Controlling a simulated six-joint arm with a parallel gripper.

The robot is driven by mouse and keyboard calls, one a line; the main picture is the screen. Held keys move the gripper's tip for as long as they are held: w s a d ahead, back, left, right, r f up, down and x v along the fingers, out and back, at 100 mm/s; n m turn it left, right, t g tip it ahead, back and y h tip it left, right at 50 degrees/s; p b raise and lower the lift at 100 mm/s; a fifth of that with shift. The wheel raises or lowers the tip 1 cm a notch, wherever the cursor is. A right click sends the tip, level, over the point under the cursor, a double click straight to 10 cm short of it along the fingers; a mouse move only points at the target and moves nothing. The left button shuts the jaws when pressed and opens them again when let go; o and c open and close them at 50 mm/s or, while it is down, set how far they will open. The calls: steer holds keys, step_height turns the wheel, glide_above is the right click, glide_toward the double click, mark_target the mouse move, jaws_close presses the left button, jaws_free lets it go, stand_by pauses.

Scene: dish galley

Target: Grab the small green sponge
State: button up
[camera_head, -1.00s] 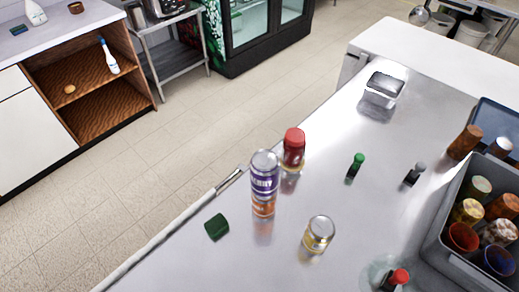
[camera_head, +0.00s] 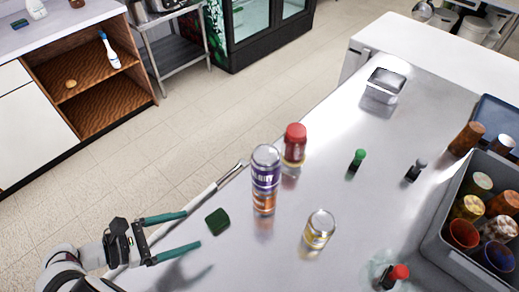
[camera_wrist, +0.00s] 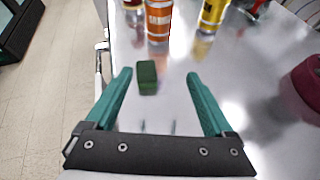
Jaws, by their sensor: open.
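The small green sponge (camera_head: 217,221) lies on the steel counter near its left edge, in front of the purple and orange can. In the wrist view the sponge (camera_wrist: 147,77) sits ahead of the fingertips, between their lines and nearer the left one. My gripper (camera_head: 193,231) has teal fingers and is open and empty, just left of the sponge, not touching it. It also shows in the wrist view (camera_wrist: 160,75), with the fingers spread wide.
The purple and orange can (camera_head: 265,180) and red-capped jar (camera_head: 294,146) stand behind the sponge. A grey bin (camera_head: 440,243) of cups is at far right. A dark red object (camera_wrist: 305,85) shows at right in the wrist view.

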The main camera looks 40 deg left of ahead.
mark_target(218, 217)
steer(key=s, duration=0.1)
steer(key=s+f+n+y, duration=0.1)
steer(key=s+a+f+n, duration=0.1)
steer(key=shift+s+t+y, duration=0.3)
steer(key=shift+s+t, duration=0.05)
steer(key=shift+t, duration=0.05)
steer(key=shift+s+a+f+n, duration=0.1)
steer(key=shift+a+f+n, duration=0.05)
steer(key=shift+f+n, duration=0.15)
steer(key=x, duration=1)
steer(key=a+x, duration=0.1)
steer(key=x, duration=0.4)
jaws_close()
steer(key=shift+r, duration=0.1)
